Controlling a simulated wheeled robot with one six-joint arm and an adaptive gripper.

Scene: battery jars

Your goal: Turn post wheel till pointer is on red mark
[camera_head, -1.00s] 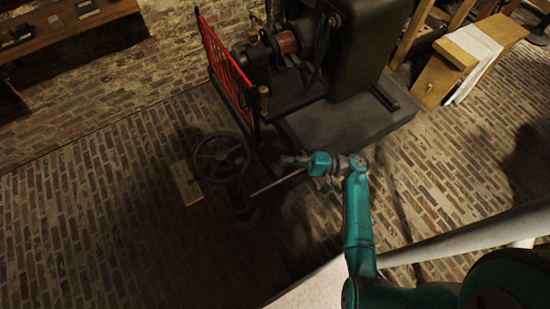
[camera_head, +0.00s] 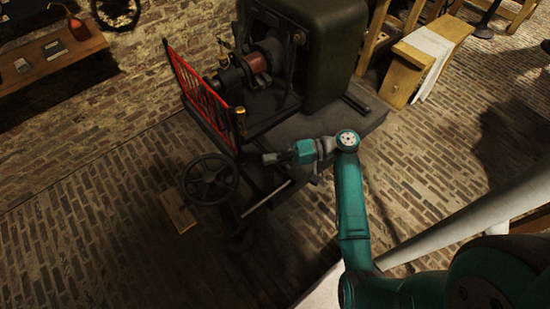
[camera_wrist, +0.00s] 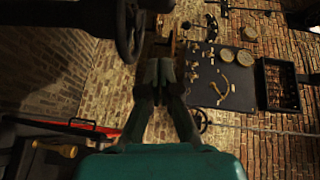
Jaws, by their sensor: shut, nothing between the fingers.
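The post wheel (camera_head: 209,180) is a dark spoked handwheel standing left of my arm, just before the red railing. In the wrist view its dark rim (camera_wrist: 131,32) shows at the top, left of the fingers. My gripper (camera_head: 268,158) is to the right of the wheel and apart from it in the head view. In the wrist view my gripper (camera_wrist: 159,68) is shut, with its fingertips together and nothing between them. I cannot make out the pointer or the red mark in either view.
A red railing (camera_head: 203,98) and a dark machine (camera_head: 305,50) on a plinth (camera_head: 335,140) stand behind my gripper. A pale board (camera_head: 178,212) is by the wheel. A wooden bench (camera_head: 425,65) is at upper right. Brick floor is open at lower left.

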